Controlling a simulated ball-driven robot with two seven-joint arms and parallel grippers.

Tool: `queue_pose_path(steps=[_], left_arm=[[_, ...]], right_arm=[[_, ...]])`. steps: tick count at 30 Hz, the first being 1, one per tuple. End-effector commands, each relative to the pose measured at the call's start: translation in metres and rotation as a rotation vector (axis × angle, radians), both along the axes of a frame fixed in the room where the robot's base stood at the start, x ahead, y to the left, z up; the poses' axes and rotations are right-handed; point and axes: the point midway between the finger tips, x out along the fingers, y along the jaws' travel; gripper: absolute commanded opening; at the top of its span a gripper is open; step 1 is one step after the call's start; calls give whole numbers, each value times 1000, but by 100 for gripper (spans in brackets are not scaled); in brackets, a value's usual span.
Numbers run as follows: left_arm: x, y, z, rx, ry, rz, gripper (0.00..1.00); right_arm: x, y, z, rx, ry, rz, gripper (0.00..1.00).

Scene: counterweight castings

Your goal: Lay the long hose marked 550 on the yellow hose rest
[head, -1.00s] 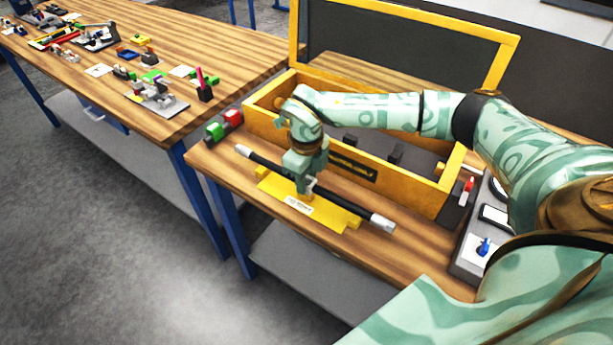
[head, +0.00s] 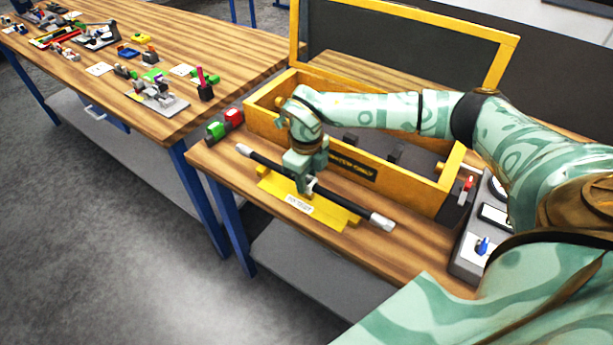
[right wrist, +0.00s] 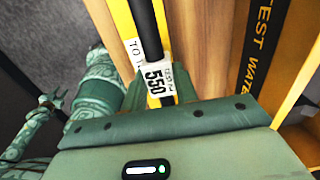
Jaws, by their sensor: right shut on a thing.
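The long black hose (head: 268,163) has pale end fittings and lies along the yellow hose rest (head: 330,222). Its white tag marked 550 (right wrist: 155,78) shows in the right wrist view, between my right gripper's fingers. My right gripper (head: 306,187) is shut on the hose near its middle. Both hose ends stick out past the rest. I cannot tell whether the hose touches the rest under the gripper. A teal arm with a small gripper (right wrist: 48,102), which looks like my left, shows at the left of the right wrist view; its jaw state is unclear.
A yellow-framed box (head: 420,190) with a raised lid stands just behind the hose. A grey control panel (head: 470,255) is at the right. Green and red blocks (head: 224,124) sit beside the box's left end. Another table (head: 235,60) with small parts stands at the left.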

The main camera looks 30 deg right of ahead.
Motion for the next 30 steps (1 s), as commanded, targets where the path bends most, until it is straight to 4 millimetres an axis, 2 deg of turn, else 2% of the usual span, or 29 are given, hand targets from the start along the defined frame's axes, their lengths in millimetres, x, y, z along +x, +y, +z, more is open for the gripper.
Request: queue_pose_path(steps=[26,27,29,30], left_arm=[[-1,0,-6,0,2,0,34],[-1,0,-6,0,2,0,34],[-1,0,-5,0,2,0,34],[-1,0,-5,0,2,0,34]], right_arm=[[0,0,-13,0,-1,0,9],[0,0,-13,0,-1,0,35],[0,0,-13,0,-1,0,51],[0,0,-13,0,-1,0,54]])
